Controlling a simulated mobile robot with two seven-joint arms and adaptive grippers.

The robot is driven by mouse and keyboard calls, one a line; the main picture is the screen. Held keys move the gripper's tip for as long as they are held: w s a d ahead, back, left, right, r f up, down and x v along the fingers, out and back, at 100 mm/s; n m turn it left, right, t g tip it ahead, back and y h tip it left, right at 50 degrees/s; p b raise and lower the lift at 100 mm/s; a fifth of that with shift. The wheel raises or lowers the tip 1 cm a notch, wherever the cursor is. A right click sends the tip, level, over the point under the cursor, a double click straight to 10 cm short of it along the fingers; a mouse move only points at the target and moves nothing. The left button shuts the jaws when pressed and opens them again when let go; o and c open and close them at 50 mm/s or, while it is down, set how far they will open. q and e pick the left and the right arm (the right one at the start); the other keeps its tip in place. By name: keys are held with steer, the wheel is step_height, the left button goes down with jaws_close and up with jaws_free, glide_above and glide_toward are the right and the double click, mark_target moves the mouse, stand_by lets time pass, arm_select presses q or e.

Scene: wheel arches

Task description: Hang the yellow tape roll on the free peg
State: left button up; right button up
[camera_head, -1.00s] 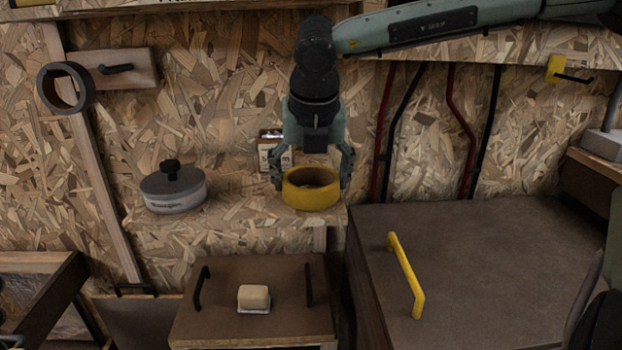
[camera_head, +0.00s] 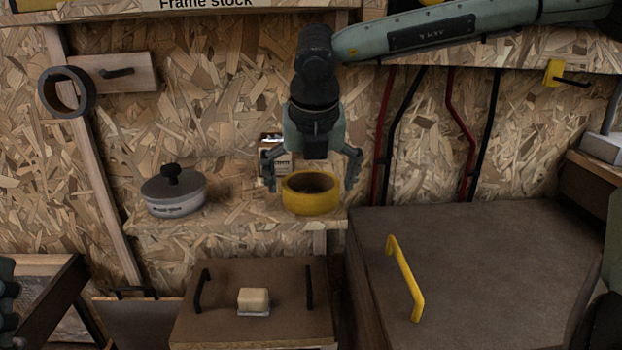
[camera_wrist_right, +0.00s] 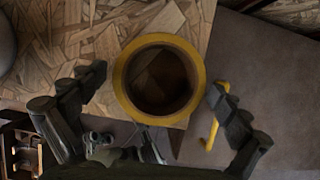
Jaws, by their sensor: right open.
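The yellow tape roll (camera_head: 311,204) lies flat on the wooden shelf near its right end. My right gripper (camera_head: 312,184) points down over it, open, with one finger on each side of the roll. In the right wrist view the roll (camera_wrist_right: 122,86) sits between the spread fingertips (camera_wrist_right: 156,84), with gaps on both sides. A bare black peg (camera_head: 118,71) sticks out of a wooden board (camera_head: 142,76) on the wall at the upper left. A dark roll (camera_head: 47,92) hangs at that board's left end. Only a piece of my left gripper (camera_head: 8,300) shows at the left edge.
A grey lidded pot (camera_head: 175,202) stands left on the shelf (camera_head: 235,226). A small box (camera_head: 273,158) stands behind the yellow roll. Below are a brown lid with a butter-coloured block (camera_head: 254,300) and a large brown box (camera_head: 480,250) with a yellow handle. A yellow hook (camera_head: 554,72) is at right.

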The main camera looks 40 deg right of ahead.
steer(key=shift+v, duration=0.75)
arm_select(q)
steer(key=shift+w+d+f+g+p, duration=0.25)
steer(key=shift+w+f+g, duration=0.1)
steer(key=shift+f+g, duration=0.25)
steer(key=shift+w+d+f+g+p, duration=0.1)
steer(key=shift+w+d+f+g, duration=0.15)
steer(key=shift+w+f+g, duration=0.25)
arm_select(e)
steer(key=d+v, duration=0.1)
steer(key=v, duration=0.5)
steer(key=shift+a+r, duration=0.2)
steer(key=shift+a, duration=0.05)
arm_select(q)
steer(key=shift+s, duration=0.2)
arm_select(e)
steer(key=shift+s, duration=0.1)
